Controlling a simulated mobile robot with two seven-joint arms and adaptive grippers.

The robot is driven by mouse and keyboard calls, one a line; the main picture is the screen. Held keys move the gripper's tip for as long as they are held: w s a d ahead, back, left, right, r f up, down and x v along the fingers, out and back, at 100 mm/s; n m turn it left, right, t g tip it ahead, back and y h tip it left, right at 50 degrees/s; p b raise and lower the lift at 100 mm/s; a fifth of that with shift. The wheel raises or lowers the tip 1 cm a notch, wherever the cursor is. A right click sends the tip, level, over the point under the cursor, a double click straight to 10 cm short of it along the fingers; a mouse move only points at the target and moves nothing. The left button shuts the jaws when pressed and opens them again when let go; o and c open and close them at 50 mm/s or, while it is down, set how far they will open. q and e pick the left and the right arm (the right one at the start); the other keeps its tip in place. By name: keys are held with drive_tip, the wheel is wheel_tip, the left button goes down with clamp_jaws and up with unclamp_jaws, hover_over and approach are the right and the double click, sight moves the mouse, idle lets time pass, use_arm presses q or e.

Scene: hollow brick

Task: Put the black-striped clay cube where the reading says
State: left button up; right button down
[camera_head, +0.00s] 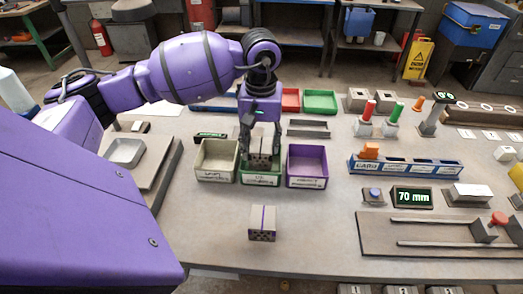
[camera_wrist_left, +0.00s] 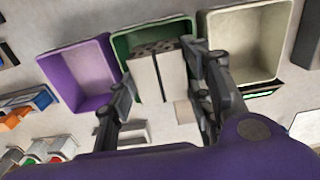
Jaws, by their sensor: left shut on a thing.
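My left gripper (camera_head: 262,148) is shut on the black-striped clay cube (camera_head: 261,160), a grey block with holes and a dark stripe. It holds the cube over the green bin (camera_head: 260,180), the middle of three labelled bins. In the left wrist view the cube (camera_wrist_left: 158,76) sits between the fingers, overlapping the green bin (camera_wrist_left: 121,44). Whether it touches the bin floor is unclear. A display (camera_head: 412,197) reads 70 mm. A smaller display (camera_head: 210,136) behind the cream bin is too small to read. The bin labels are blurred. My right gripper is not in view.
A cream bin (camera_head: 204,174) stands left of the green one and a purple bin (camera_head: 307,182) right. A purple-striped cube (camera_head: 262,224) sits on the table in front. A slide fixture (camera_head: 440,245) and a blue rack (camera_head: 404,168) are at the right.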

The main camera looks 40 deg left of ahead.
sight(262, 144)
use_arm(q)
drive_tip(key=shift+w+f, duration=0.15)
drive_tip(key=shift+f, duration=0.75)
drive_tip(key=shift+w+f, duration=0.1)
drive_tip(key=shift+f, duration=0.75)
drive_tip(key=shift+f, duration=0.15)
drive_tip(key=o, duration=1.1)
wheel_tip(262, 144, up, 12)
drive_tip(key=shift+r+b, duration=0.15)
drive_tip(key=shift+b, duration=0.15)
